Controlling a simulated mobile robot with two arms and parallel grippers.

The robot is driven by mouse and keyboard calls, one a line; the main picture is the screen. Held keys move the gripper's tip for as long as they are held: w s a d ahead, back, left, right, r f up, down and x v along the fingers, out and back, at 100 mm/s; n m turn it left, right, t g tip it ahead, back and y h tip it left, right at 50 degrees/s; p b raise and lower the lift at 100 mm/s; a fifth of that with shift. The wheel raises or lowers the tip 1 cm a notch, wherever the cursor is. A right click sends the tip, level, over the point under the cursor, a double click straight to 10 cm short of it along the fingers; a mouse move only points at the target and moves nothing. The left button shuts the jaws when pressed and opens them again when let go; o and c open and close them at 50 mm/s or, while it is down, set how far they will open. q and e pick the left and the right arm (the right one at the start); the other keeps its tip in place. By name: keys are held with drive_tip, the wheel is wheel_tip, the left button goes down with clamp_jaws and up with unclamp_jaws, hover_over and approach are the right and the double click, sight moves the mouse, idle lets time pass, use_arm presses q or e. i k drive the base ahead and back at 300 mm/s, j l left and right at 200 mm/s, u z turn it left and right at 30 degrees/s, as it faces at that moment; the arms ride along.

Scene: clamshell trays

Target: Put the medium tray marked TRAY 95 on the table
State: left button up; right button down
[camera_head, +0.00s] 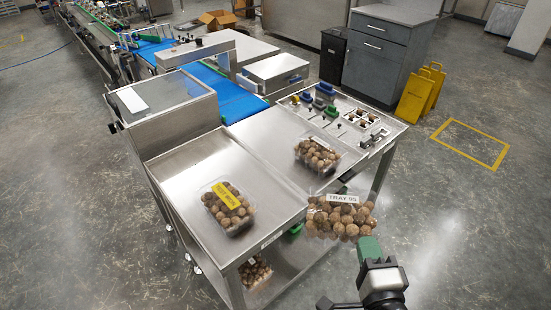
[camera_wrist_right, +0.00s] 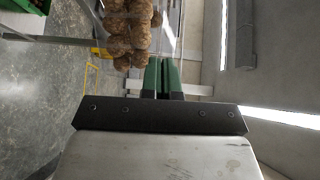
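The clear clamshell tray marked TRAY 95 (camera_head: 341,198) is full of round brown items and hangs in the air off the table's front right corner. My right gripper (camera_head: 370,246) is at its near edge, with green fingers almost together. In the right wrist view the fingers (camera_wrist_right: 162,78) close on the clear edge of the tray (camera_wrist_right: 128,35). The steel table (camera_head: 262,150) is beside the tray, to the left. My left gripper is out of view.
A tray with a yellow label (camera_head: 228,205) and another filled tray (camera_head: 317,155) stand on the steel top. A further tray (camera_head: 255,272) is on the lower shelf. Small tools and parts (camera_head: 325,105) occupy the back right. Bare steel lies between the two upper trays.

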sight(263, 133)
drive_tip(key=j+z, duration=0.3)
drive_tip(key=j, duration=0.9)
drive_tip(key=j+z, duration=0.35)
drive_tip(key=j, duration=0.85)
drive_tip(key=i+j+z, duration=0.2)
drive_tip(key=i+j, duration=0.15)
drive_tip(key=j, duration=0.3)
drive_tip(key=i+j, duration=0.15)
drive_tip(key=j, duration=0.15)
drive_tip(key=i+j+z, duration=0.15)
drive_tip(key=j, duration=0.2)
drive_tip(key=i+j+z, duration=0.1)
drive_tip(key=j, duration=0.25)
drive_tip(key=i+j+z, duration=0.1)
drive_tip(key=j, duration=0.25)
drive_tip(key=i+j, duration=0.25)
drive_tip(key=i, duration=0.25)
